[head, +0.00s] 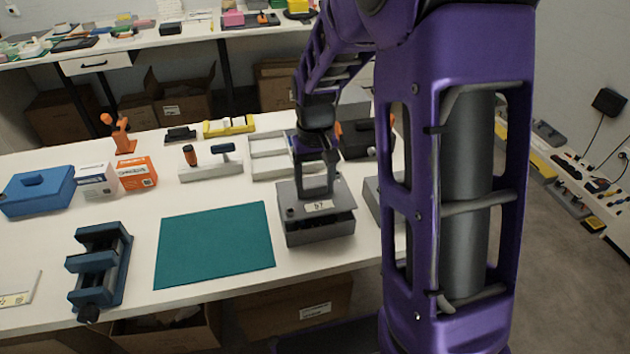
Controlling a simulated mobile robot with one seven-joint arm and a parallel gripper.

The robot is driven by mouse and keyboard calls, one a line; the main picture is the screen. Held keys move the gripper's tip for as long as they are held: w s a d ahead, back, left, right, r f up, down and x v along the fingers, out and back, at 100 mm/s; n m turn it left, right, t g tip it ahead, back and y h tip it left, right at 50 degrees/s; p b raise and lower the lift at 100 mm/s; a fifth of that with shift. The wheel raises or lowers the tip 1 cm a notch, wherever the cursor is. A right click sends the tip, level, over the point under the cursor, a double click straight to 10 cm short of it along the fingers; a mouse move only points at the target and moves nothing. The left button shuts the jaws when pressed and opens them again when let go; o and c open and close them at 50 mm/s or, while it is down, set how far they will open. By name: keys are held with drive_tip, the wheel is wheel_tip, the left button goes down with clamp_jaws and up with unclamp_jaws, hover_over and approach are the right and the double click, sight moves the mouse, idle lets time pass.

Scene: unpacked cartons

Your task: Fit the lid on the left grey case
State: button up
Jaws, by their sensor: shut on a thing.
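The left grey case (320,234) stands on the white table, to the right of the green mat. The grey lid (336,191), with a white label on its top, is over this case. A dark gap shows between lid and case along the front, so the lid looks not flush; I cannot tell whether they touch at the back. My gripper (317,194) points down at the middle of the lid and is shut on it. The fingers hide the part they grip. A second grey case (371,200) stands to the right, mostly hidden behind my arm.
The green mat (215,243) lies flat and bare left of the case. A blue vise (100,262) stands farther left. Behind are a white tray (268,165), a tool holder (211,169), an orange box (137,173) and a blue box (38,190). The table's front edge is close.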

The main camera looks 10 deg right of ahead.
drive_tip(key=shift+f, duration=0.55)
drive_tip(key=shift+f, duration=0.1)
drive_tip(key=shift+f+b, duration=0.9)
drive_tip(key=shift+f, duration=0.2)
drive_tip(key=o, duration=1.5)
wheel_tip(320, 180, up, 18)
drive_tip(key=p, duration=0.3)
drive_tip(key=shift+f+p, duration=0.2)
drive_tip(key=shift+p, duration=0.1)
drive_tip(key=shift+w, duration=0.1)
